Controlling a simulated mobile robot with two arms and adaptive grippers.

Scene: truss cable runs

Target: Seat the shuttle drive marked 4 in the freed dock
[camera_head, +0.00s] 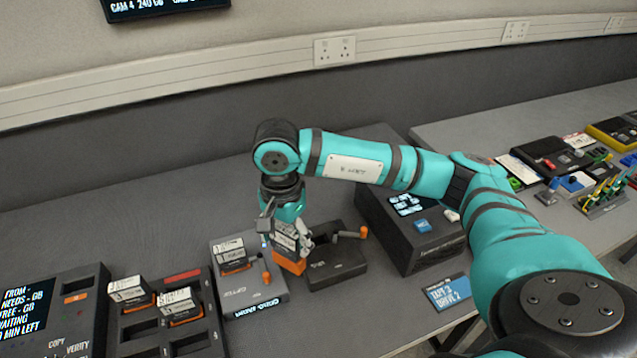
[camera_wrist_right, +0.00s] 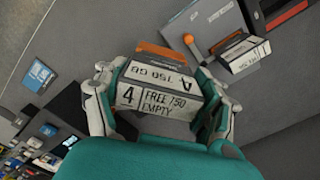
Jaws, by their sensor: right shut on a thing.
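The shuttle drive marked 4 (camera_wrist_right: 160,98) is a white-labelled block reading "FREE 750 EMPTY", with an orange end. My right gripper (camera_wrist_right: 158,100) is shut on it, a finger on each side. In the head view, my right gripper (camera_head: 286,238) holds the drive (camera_head: 289,264) upright, orange end down, at the left side of a dark dock (camera_head: 338,272). I cannot tell whether it touches the dock. The dark dock shows no other drive; its slot is hidden. A grey dock (camera_head: 243,298) to its left holds a drive (camera_head: 232,254). My left gripper is not in view.
Orange-knobbed levers stand on the dark dock (camera_head: 363,232) and grey dock (camera_head: 267,278). A dark box with a screen (camera_head: 410,225) stands to the right. A drive bay with two drives (camera_head: 168,303) is at left. A blue card (camera_head: 446,293) lies near the table's front.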

